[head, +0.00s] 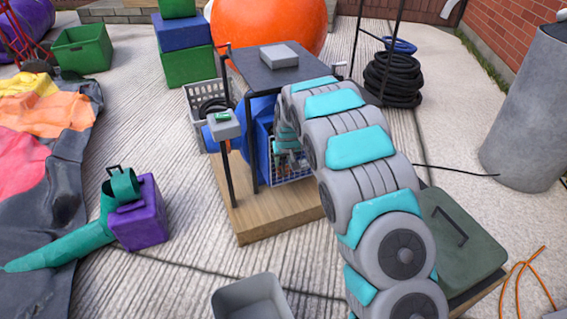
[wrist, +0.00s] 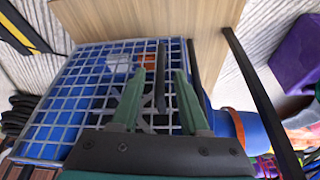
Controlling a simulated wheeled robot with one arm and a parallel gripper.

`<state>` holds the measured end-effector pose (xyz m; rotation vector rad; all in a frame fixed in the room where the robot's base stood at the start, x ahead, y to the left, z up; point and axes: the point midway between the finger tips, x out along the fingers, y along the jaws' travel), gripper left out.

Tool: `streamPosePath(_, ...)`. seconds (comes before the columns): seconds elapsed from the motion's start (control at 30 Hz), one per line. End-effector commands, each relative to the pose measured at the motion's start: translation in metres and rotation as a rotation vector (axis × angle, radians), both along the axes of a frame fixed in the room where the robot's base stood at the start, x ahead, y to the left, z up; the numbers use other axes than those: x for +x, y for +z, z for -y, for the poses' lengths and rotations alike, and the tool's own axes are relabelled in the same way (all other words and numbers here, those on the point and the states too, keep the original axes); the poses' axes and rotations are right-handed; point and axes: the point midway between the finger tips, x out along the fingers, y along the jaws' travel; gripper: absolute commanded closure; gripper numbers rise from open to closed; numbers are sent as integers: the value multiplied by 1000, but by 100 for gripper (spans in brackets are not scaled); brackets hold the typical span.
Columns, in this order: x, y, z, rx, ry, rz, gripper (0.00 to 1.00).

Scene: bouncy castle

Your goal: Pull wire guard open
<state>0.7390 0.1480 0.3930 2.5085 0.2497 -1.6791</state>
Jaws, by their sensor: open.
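The wire guard (head: 292,172) is a white grid on the front of a blue blower (head: 262,140), under a dark-topped stand. In the wrist view the guard (wrist: 85,100) fills the left and middle, with blue behind it. It appears to lie across the blower's front; any gap at its edges is unclear. My gripper (wrist: 159,74) is open in front of the guard, near its right side. A dark upright bar (wrist: 161,75) shows between the two green fingers, apart from both. Whether it is the guard's handle is unclear. My arm partly hides the guard in the head view.
The stand's black posts (wrist: 262,105) rise close beside the guard. The blower sits on a wooden board (head: 270,220). A grey control box (head: 223,124) stands left on a post. A purple box (head: 140,215), grey bin (head: 250,298) and green case (head: 460,240) lie around.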

Motion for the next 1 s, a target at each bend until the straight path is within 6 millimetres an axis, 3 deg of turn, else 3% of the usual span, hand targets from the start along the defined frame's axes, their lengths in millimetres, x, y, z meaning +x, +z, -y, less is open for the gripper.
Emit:
streamPosePath(0.13, 5, -12, -1, 0, 0, -1, 55)
streamPosePath(0.43, 6, -14, -1, 0, 0, 1, 56)
streamPosePath(0.8, 6, -14, -1, 0, 0, 1, 98)
streamPosePath(1.0, 6, -14, -2, 0, 0, 1, 100)
